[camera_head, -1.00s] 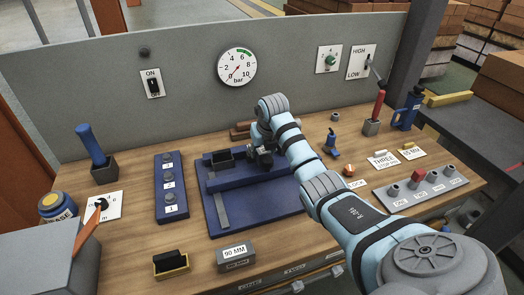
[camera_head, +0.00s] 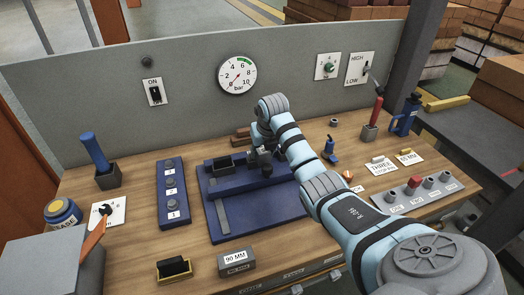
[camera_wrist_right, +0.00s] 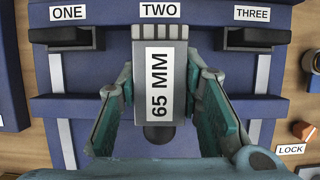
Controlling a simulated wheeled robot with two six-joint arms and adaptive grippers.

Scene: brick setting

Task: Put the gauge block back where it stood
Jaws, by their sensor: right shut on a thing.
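My right gripper (camera_wrist_right: 162,100) is shut on the grey gauge block (camera_wrist_right: 178,42), whose white label reads 65 MM. In the right wrist view the block lies between the two fingers, with its far end at the label TWO of the blue fixture (camera_wrist_right: 105,65). I cannot tell whether it touches the fixture. In the head view my right gripper (camera_head: 263,164) is over the blue fixture (camera_head: 258,217), and the block is mostly hidden there. A card reading 65 MM (camera_head: 411,159) lies at the right of the bench. My left gripper is not in view.
A 90 MM block (camera_head: 236,260) and a dark block in a yellow holder (camera_head: 173,268) are at the front edge. A blue button strip (camera_head: 171,194) lies left of the fixture. An orange LOCK knob (camera_wrist_right: 303,130) and a grey button panel (camera_head: 413,194) are to the right.

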